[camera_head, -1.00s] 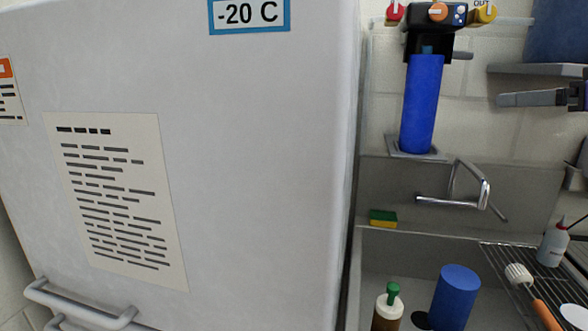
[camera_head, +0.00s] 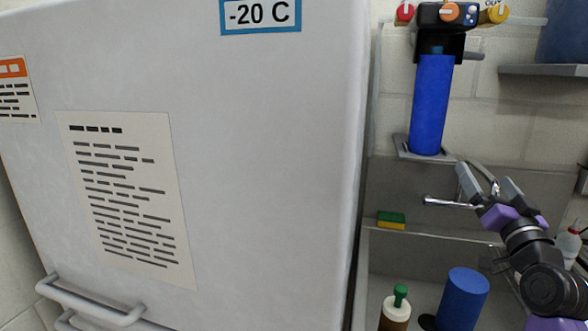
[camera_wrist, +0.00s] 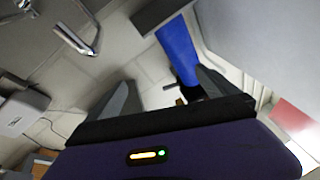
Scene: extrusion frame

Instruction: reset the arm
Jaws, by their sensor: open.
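My gripper (camera_head: 490,184) is at the right of the head view, in front of the sink's back wall and the faucet. Its two grey fingers are apart, with nothing between them. The wrist view also shows the spread fingers of my gripper (camera_wrist: 165,90), with only wall behind the gap. The upright blue filter cylinder (camera_head: 431,105) under a black head stands up and left of my gripper in the head view. The metal faucet (camera_head: 440,202) is partly hidden by my fingers. It also shows at the top left of the wrist view (camera_wrist: 75,38).
A white freezer (camera_head: 270,170) marked -20 C fills the left side. The sink (camera_head: 405,262) holds a blue cylinder (camera_head: 463,298) and a green-capped bottle (camera_head: 396,308). A sponge (camera_head: 391,220) lies on its back ledge. A grey shelf (camera_head: 545,70) is at upper right.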

